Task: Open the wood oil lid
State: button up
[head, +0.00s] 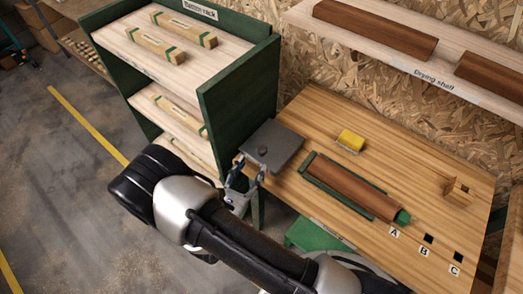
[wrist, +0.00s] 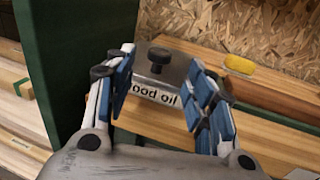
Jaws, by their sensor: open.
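The wood oil box has a flat grey lid (head: 272,146) with a dark round knob (head: 263,150) on top. It stands at the left end of the wooden bench, and the lid looks shut. In the wrist view the lid (wrist: 178,72) and its black knob (wrist: 159,56) show beyond my fingers, with a label partly reading "ood oil" (wrist: 157,95) on the front. My gripper (head: 246,180) is in front of the box; in the wrist view (wrist: 158,92) its blue-padded fingers are apart, one each side of the label. Nothing is held between them. Whether a finger touches the box I cannot tell.
A yellow sponge-like block (head: 351,141) and a brown board in a green-ended holder (head: 350,186) lie on the bench (head: 420,185). A green-sided rack (head: 238,95) stands close at the left. A drying shelf (head: 420,62) with brown boards hangs above the back.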

aim_at(259, 154)
jog(key=b+x, duration=0.1)
jog(key=x, duration=0.7)
jog(key=shift+w, duration=0.15)
grip_shut()
dwell(0.3)
